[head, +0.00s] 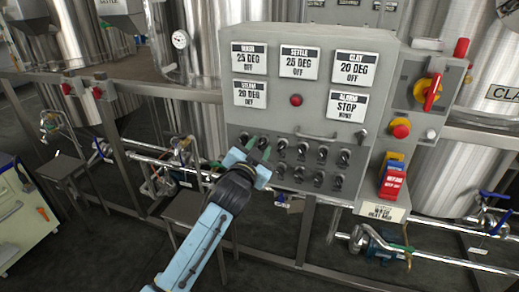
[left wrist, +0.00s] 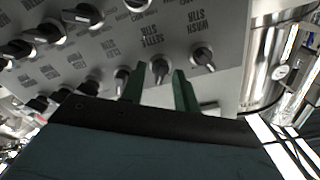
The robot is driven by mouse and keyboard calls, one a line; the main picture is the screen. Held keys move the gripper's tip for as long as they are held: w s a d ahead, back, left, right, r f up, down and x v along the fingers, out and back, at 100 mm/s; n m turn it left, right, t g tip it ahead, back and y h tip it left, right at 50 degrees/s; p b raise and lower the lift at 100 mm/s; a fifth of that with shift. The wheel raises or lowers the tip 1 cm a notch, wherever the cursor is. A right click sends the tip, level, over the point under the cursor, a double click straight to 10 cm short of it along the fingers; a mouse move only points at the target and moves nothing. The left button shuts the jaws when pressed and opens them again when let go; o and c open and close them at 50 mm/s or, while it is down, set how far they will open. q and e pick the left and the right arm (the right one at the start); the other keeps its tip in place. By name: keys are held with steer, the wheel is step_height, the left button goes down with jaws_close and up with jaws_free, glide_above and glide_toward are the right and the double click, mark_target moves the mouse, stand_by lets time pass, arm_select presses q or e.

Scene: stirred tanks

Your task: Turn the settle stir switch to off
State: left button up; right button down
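The grey control panel (head: 300,120) carries two rows of black rotary switches. In the left wrist view the settle stir switch (left wrist: 160,69) stands between the two green fingers of my left gripper (left wrist: 159,88), with a visible gap on each side. The wash stir switch (left wrist: 203,57) is just to its right there. In the head view my left gripper (head: 259,148) is at the left end of the upper row, and its fingers partly cover the switch there. My left gripper is open. The settle display (head: 299,63) reads 25 DEG, OFF. My right gripper is not in view.
Other switches (head: 302,149) sit close to the right on the panel. A red and yellow main switch (head: 429,92) and a red button (head: 400,128) are on the panel's right side. Steel tanks (head: 210,70) stand behind, and a rail (head: 180,95) runs left of the panel.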

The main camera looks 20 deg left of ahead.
arm_select(q)
steer(key=shift+w, duration=0.4)
jaws_close()
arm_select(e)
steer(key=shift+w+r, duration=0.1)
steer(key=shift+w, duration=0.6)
